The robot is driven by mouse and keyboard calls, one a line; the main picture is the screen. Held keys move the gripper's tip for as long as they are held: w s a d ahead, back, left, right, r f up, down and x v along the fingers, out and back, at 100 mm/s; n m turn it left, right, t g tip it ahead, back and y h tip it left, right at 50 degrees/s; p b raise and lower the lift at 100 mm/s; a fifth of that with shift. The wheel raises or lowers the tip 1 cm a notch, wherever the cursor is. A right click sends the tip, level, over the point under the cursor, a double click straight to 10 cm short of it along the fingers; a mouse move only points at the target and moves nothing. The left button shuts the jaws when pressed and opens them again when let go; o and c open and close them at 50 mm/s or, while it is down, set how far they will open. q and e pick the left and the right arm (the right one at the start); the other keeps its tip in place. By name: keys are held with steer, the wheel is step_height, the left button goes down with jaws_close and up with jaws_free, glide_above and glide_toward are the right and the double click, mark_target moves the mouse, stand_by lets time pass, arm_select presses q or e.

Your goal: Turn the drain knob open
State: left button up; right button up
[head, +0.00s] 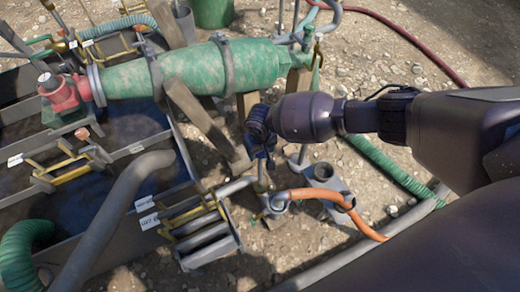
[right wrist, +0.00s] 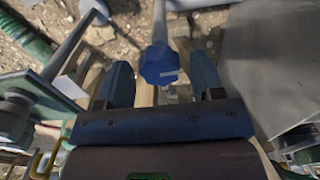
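The drain knob shows in the right wrist view as a blue, lobed knob (right wrist: 158,64) on a grey stem, near the middle of the picture. My right gripper (head: 263,147) points down over the pipework beside the tank in the head view. In the right wrist view its two blue fingers (right wrist: 161,75) are apart, one on each side of the knob, with visible gaps. The knob appears at or just beyond the fingertips. I cannot make out the knob clearly in the head view, where the gripper covers that spot. My left gripper is not in view.
A mottled green cylinder (head: 190,70) with a red end lies across the tank. The dark tank (head: 188,150) has several yellow-handled gates. An orange hose (head: 325,196) and grey pipe ends stand close below the gripper. Gravel ground (head: 370,75) lies to the right.

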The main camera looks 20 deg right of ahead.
steer(key=c, duration=0.8)
steer(key=shift+o, duration=0.2)
steer(key=n, duration=0.4)
steer(key=shift+n+p, duration=0.4)
steer(key=n, duration=0.4)
steer(key=shift+s+f+n, duration=0.1)
steer(key=shift+n, duration=0.2)
steer(key=n, duration=0.4)
steer(key=shift+d+n, duration=0.1)
steer(key=shift+n, duration=2.1)
